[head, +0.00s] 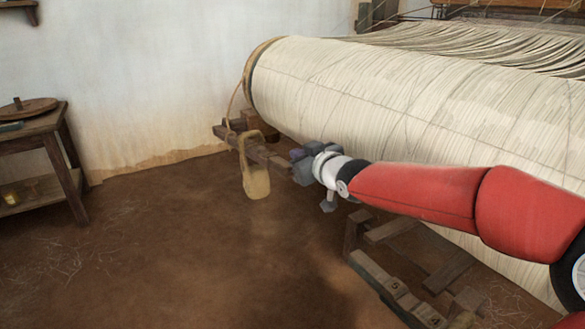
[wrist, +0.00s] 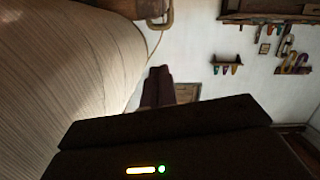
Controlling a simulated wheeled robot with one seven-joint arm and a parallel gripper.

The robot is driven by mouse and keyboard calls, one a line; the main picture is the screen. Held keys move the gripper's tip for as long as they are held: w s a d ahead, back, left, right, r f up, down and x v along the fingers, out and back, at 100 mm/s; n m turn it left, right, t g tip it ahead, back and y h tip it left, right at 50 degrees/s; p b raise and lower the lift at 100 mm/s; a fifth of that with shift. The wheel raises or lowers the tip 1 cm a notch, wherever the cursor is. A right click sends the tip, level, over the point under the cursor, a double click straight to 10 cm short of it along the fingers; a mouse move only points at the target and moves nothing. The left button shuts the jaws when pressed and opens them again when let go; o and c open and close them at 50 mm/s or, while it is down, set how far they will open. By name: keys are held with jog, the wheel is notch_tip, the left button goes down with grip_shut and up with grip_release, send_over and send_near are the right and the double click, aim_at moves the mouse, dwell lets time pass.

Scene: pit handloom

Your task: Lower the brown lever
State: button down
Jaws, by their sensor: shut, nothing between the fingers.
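The brown lever (head: 270,157) is a wooden bar below the left end of the large cloth-wound roller in the head view. It slants down to the right. A tan weight (head: 257,182) with a loop handle hangs on it. My gripper (head: 297,157) is at the lever's right end in the picture and covers that end. Whether it touches the lever cannot be told. In the wrist view my gripper's dark fingers (wrist: 157,86) are together with nothing between them. I cannot make out the lever for certain in the wrist view.
The pale roller (head: 400,95) fills the upper right, close above my arm. A rope runs at its left end. Wooden pedals (head: 385,283) lie low at the right. A small table (head: 35,125) stands at the left wall. The earth floor between is clear.

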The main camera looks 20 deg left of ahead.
jog(key=w+a+f, duration=0.3)
jog(key=w+f, duration=0.1)
jog(key=f, duration=0.1)
jog(key=shift+b, duration=0.4)
